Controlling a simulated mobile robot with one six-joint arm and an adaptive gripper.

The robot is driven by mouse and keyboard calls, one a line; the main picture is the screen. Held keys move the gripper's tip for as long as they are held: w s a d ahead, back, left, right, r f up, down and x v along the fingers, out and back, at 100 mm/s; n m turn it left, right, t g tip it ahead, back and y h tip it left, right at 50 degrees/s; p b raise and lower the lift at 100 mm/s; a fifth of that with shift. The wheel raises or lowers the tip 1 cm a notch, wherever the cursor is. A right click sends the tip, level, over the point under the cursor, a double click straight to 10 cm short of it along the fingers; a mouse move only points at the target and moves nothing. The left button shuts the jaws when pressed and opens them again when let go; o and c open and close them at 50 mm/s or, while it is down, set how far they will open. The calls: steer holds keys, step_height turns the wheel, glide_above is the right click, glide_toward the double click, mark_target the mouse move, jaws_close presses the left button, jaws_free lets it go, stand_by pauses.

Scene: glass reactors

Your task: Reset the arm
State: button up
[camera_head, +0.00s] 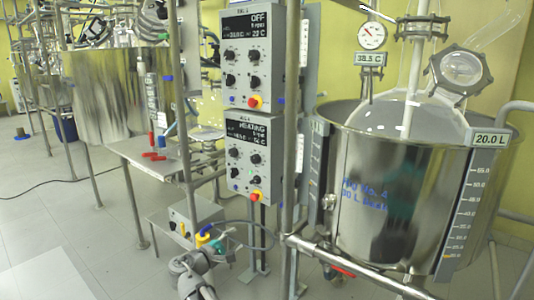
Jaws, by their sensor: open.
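Part of my grey arm (193,272) shows at the bottom, left of centre, in the head view. My gripper (222,252) seems to be at its upper right end, small and crowded by yellow, blue and teal parts (204,237). Its fingers are hard to make out, and I see nothing held in them. The arm end is low, in front of a small grey box (184,222) on a low shelf. The lower part of the arm is cut off by the picture's edge.
A steel reactor vessel (390,200) marked 20.0 L stands at the right, another (115,95) at the left. Two control boxes (250,55) (248,155) hang on the upright frame between them. A red-handled valve (343,271) sits low. Floor (60,220) is open at left.

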steer(key=s+d+f+m+g+y, duration=0.1)
steer(key=s+d+f+m+g, duration=0.15)
steer(key=d+f+g, duration=0.4)
steer(key=s+d+f+m+g+y, duration=0.1)
steer(key=d+f+m, duration=0.25)
steer(key=d, duration=0.65)
steer(key=s+d+f+m+g+y, duration=0.6)
steer(key=s+d+f+m+y, duration=0.35)
steer(key=s, duration=0.35)
step_height(320, 180, up, 35)
steer(key=d+p, duration=0.1)
steer(key=p, duration=3.2)
steer(key=shift+w, duration=0.3)
steer(key=shift+f+h, duration=0.1)
steer(key=shift+h, duration=0.15)
